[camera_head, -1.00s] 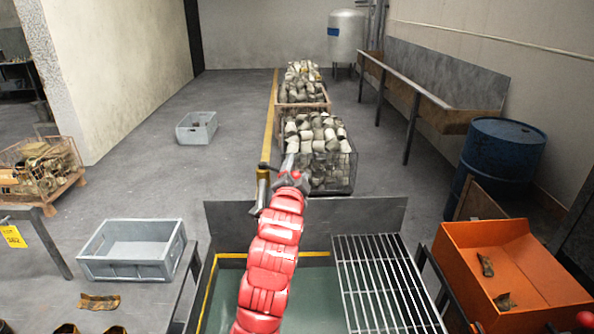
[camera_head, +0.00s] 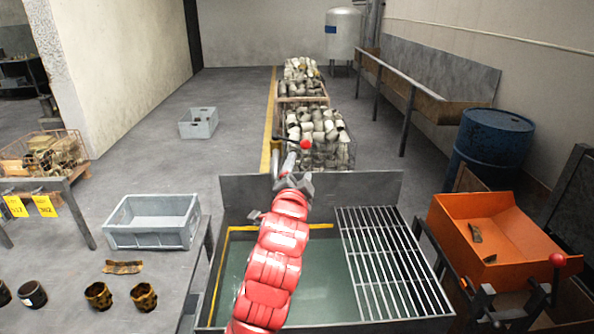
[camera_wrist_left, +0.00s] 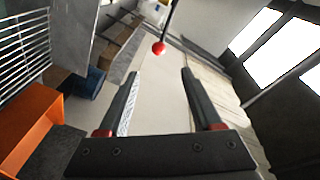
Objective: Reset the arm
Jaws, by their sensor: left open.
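My left arm (camera_head: 274,265) is red and reaches up from the bottom middle of the head view, over the green-floored tank. Its gripper (camera_head: 291,160) is above the tank's far edge, in front of the wire crates. In the left wrist view the gripper's two dark fingers (camera_wrist_left: 158,80) are spread apart with nothing between them. A red ball on a thin dark rod (camera_wrist_left: 159,48) shows beyond the fingertips. My right gripper (camera_head: 513,296) is at the bottom right, in front of the orange bin. Its dark fingers look apart and I see nothing between them.
The tank (camera_head: 235,288) has a metal grate (camera_head: 385,250) on its right. An orange bin (camera_head: 450,215) and blue barrel (camera_head: 490,150) stand right. A grey crate (camera_head: 152,236) and several ring-shaped parts (camera_head: 98,296) are left. The floor (camera_head: 235,110) behind is mostly clear.

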